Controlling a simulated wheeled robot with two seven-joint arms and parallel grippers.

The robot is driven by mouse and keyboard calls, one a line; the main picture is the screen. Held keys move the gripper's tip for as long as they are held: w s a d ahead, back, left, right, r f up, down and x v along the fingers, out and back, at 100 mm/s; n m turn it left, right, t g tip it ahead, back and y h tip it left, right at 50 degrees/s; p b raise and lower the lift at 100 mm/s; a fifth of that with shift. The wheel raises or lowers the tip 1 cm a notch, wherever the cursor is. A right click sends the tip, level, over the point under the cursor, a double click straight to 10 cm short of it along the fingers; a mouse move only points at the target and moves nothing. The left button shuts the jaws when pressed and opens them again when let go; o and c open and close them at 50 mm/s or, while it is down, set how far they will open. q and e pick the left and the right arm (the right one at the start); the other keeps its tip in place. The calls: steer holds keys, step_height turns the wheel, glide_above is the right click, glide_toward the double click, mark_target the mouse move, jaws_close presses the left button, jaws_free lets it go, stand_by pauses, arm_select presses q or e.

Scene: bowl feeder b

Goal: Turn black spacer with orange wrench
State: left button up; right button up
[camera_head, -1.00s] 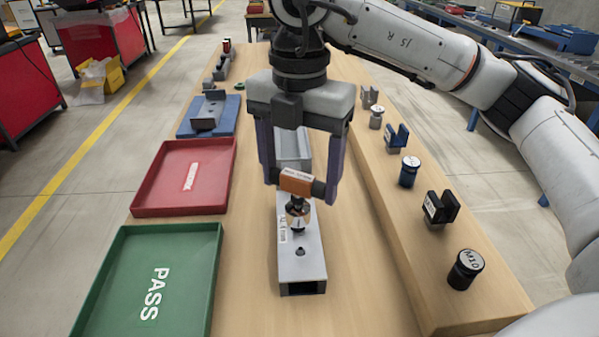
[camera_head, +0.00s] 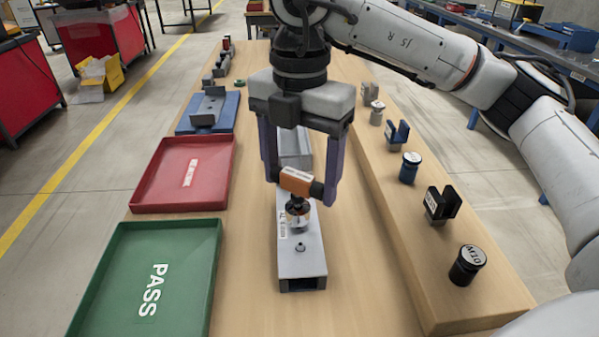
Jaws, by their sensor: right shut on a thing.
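My right gripper (camera_head: 302,184) comes down from the top centre and is shut on the orange wrench (camera_head: 297,181), an orange block between its purple fingers. Below the wrench, a dark round part with an orange-brown band (camera_head: 298,214), which looks like the black spacer, stands on the long grey fixture (camera_head: 301,265). The wrench hides its top, so I cannot tell how the two engage. My left gripper is not in view.
A red tray (camera_head: 150,207) and a green PASS tray (camera_head: 172,310) lie to the left. A blue plate with a grey bracket (camera_head: 209,108) is behind them. On the raised wooden ledge (camera_head: 440,300) at right stand a black M10 cylinder (camera_head: 467,267), a black fork (camera_head: 440,205) and a blue cylinder (camera_head: 410,168).

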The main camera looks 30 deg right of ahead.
steer(key=shift+m, duration=0.5)
steer(key=shift+s+m, duration=0.1)
steer(key=shift+m, duration=1.1)
steer(key=shift+m, duration=1.1)
steer(key=shift+m, duration=0.3)
steer(key=shift+r, duration=0.15)
